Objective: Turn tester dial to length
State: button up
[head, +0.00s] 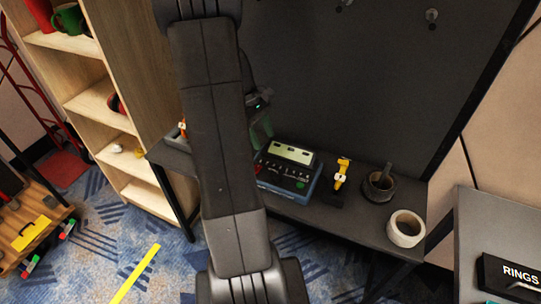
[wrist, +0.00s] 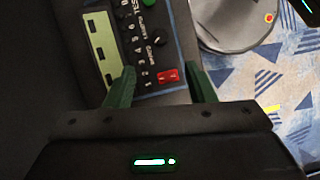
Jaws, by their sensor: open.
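The cable tester (head: 300,184) is a blue case with a black face and a pale display, sitting on the dark shelf just right of my arm. In the wrist view its face (wrist: 127,47) shows turned sideways, with the display at the left, a row of printed marks, a red switch (wrist: 168,76) and a black dial knob (wrist: 160,42). The dial's exact pointing is too small to read. My gripper (wrist: 161,92) is open, its green fingers either side of the red switch, with the dial beyond them. Contact cannot be told. In the head view my arm partly hides the gripper.
A dark panel (head: 350,80) rises behind. A wooden bookcase (head: 130,60) stands left; a RINGS box (head: 512,277) sits lower right.

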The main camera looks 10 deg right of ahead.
aim_at(278, 174)
jog(key=x, duration=1.3)
jog(key=shift+s+d+f, duration=0.2)
jog(key=shift+f, duration=0.1)
jog(key=c, duration=1)
